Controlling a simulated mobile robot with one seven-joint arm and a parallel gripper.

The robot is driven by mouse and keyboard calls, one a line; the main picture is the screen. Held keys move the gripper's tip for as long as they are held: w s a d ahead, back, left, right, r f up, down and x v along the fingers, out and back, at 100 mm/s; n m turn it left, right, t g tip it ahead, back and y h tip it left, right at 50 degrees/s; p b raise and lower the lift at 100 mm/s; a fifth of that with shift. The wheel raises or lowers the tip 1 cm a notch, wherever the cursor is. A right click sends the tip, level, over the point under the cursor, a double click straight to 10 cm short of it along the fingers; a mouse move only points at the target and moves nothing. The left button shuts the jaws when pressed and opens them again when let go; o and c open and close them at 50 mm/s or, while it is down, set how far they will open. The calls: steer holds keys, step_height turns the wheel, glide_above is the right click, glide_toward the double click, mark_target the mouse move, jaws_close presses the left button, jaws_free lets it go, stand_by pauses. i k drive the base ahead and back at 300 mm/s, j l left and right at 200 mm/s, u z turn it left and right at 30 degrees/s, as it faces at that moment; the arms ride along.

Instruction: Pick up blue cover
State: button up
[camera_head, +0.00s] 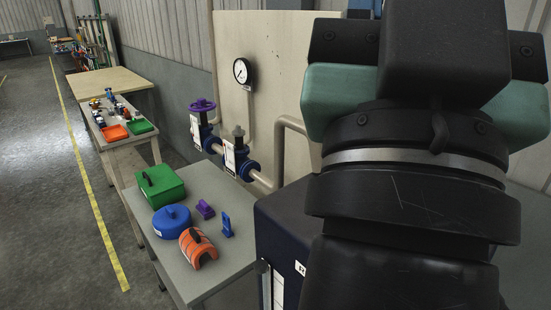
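A round blue cover (172,222) with a knob on top lies on the grey table (213,275), left of the picture's middle. It sits between a green box-shaped cover (160,186) behind it and an orange half-round cover (197,248) in front. My arm fills the right side of the picture. The back of my gripper (430,70), black with green side parts, shows at the upper right, well apart from the blue cover. Its fingertips are hidden, so I cannot tell whether they are open or shut.
A small purple piece (205,209) and a small blue piece (227,225) stand right of the blue cover. Pipes with a purple-wheeled valve (202,106) rise behind the table. A dark cabinet (280,238) adjoins its right side. Another table (120,128) stands farther back.

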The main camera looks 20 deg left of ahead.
mark_target(169, 222)
steer(key=i+j+u, duration=0.3)
steer(key=i+j, duration=0.15)
steer(key=i+j+u, duration=0.25)
steer(key=i+j, duration=0.25)
steer(key=i+j+u, duration=0.3)
steer(key=i, duration=0.2)
steer(key=i+j+u, duration=0.25)
steer(key=i, duration=0.3)
